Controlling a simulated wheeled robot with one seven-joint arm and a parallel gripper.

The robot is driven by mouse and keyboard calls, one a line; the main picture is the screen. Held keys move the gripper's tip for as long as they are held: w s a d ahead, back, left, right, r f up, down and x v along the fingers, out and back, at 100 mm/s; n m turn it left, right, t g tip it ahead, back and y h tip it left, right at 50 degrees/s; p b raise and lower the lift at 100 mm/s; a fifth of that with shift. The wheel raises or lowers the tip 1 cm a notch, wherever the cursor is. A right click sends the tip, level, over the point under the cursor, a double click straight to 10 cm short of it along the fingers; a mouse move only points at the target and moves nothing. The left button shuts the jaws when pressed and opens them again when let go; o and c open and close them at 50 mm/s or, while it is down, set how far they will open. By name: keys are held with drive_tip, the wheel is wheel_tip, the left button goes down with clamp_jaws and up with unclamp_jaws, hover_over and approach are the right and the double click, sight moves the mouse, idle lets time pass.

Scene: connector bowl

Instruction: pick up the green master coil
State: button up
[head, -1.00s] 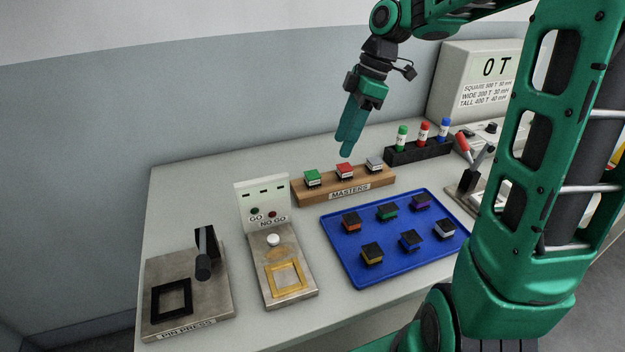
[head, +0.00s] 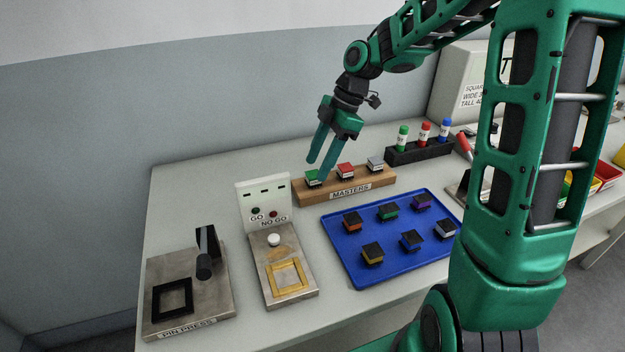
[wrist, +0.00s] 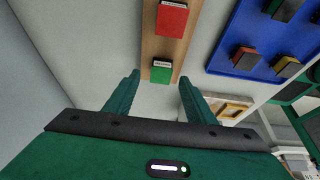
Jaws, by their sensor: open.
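The green master coil (head: 312,178) sits at the left end of the wooden masters rack (head: 345,190). In the wrist view the green coil (wrist: 161,73) shows ahead of and between my fingers, and nothing is in the grip. My gripper (head: 319,168) is open, its fingertips over the left part of the rack, close to the green coil. In the head view the fingers partly cover the area around it. It also shows in the wrist view, with its two teal fingers spread (wrist: 158,90). I cannot tell the exact height of the fingertips above the coil.
The red master (head: 345,170) and grey master (head: 375,163) stand on the same rack. A go/no-go gauge (head: 262,205) is just left of the rack. A blue tray (head: 345,262) with several coils lies in front. A black marker holder (head: 420,151) stands behind right.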

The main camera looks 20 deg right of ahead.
drive_tip(key=shift+x, duration=1.15)
drive_tip(key=c, duration=1.2)
drive_tip(key=shift+o, duration=0.2)
drive_tip(key=shift+r, duration=0.15)
